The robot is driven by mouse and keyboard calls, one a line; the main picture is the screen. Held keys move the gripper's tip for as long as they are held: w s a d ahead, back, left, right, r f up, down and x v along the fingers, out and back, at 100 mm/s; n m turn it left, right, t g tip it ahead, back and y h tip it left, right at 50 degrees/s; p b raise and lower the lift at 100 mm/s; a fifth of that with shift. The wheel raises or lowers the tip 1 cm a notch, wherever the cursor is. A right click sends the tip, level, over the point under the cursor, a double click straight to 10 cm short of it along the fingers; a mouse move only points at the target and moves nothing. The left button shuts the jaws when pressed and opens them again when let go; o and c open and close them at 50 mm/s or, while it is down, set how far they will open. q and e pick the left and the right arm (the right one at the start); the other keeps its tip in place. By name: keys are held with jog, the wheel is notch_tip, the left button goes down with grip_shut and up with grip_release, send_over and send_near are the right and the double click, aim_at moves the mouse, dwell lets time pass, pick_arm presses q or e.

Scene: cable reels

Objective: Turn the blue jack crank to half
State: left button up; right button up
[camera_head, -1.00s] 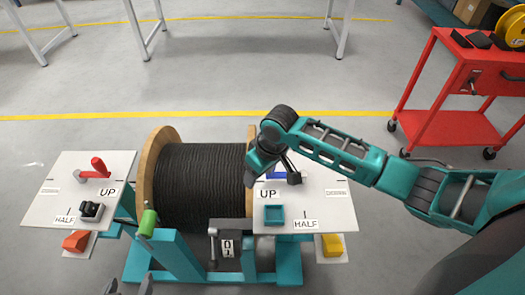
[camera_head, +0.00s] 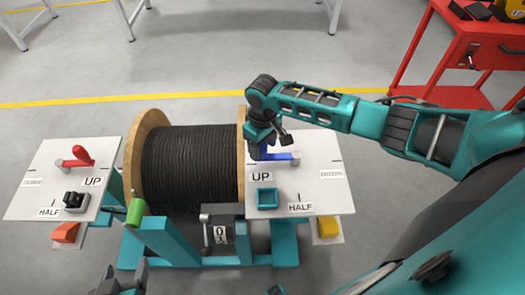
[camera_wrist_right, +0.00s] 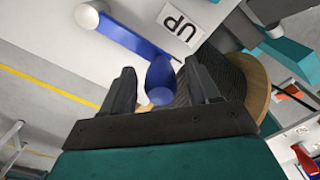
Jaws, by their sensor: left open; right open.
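The blue jack crank (camera_head: 281,156) is on the white panel (camera_head: 325,180) right of the reel. Its arm runs left from its pivot, to the side marked UP; the HALF mark is at the panel's front edge. My right gripper (camera_head: 262,150) is over the crank's handle end and partly hides it. In the right wrist view the blue handle (camera_wrist_right: 160,78) stands between the two open fingers of this gripper (camera_wrist_right: 162,85), with gaps visible beside it. My left gripper (camera_head: 126,278) is open and empty at the bottom edge, left of centre.
A black cable reel (camera_head: 190,165) stands on a teal frame (camera_head: 165,245). A left panel (camera_head: 35,190) carries a red crank (camera_head: 80,157) and a black switch (camera_head: 75,201). A teal square box (camera_head: 267,198) sits close to the blue crank. A red cart (camera_head: 425,60) stands at upper right.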

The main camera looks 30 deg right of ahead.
jog(key=shift+f, duration=1.05)
grip_shut()
